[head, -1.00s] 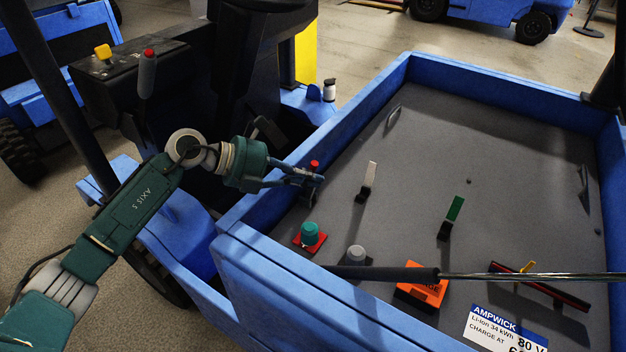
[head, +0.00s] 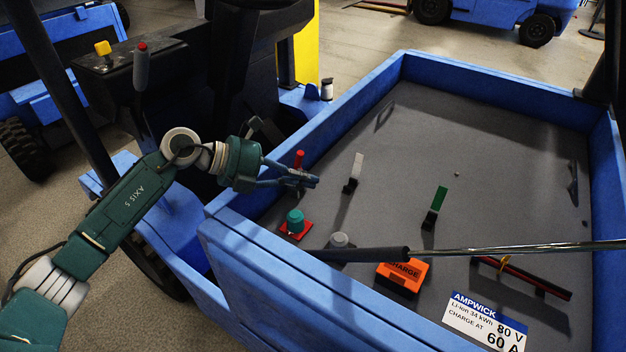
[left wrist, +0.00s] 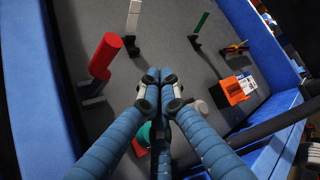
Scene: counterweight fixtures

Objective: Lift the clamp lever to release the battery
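Three upright levers stand on the grey battery top (head: 490,130): a red one (head: 299,158), a white one (head: 356,168) and a green one (head: 439,200). Which is the clamp lever is not marked. My left gripper (head: 315,181) is over the left part of the battery, in front of the red lever. In the left wrist view its fingertips (left wrist: 159,75) meet with nothing visible between them. The red lever (left wrist: 106,52) is left of them, apart from the fingers. The white lever (left wrist: 133,20) stands beyond. My right gripper is not in view.
A teal knob on a red base (head: 295,222), a grey knob (head: 339,241) and an orange CHARGE block (head: 402,277) sit near the front. A black-and-chrome rod (head: 480,249) crosses above. Blue walls (head: 500,78) surround the battery.

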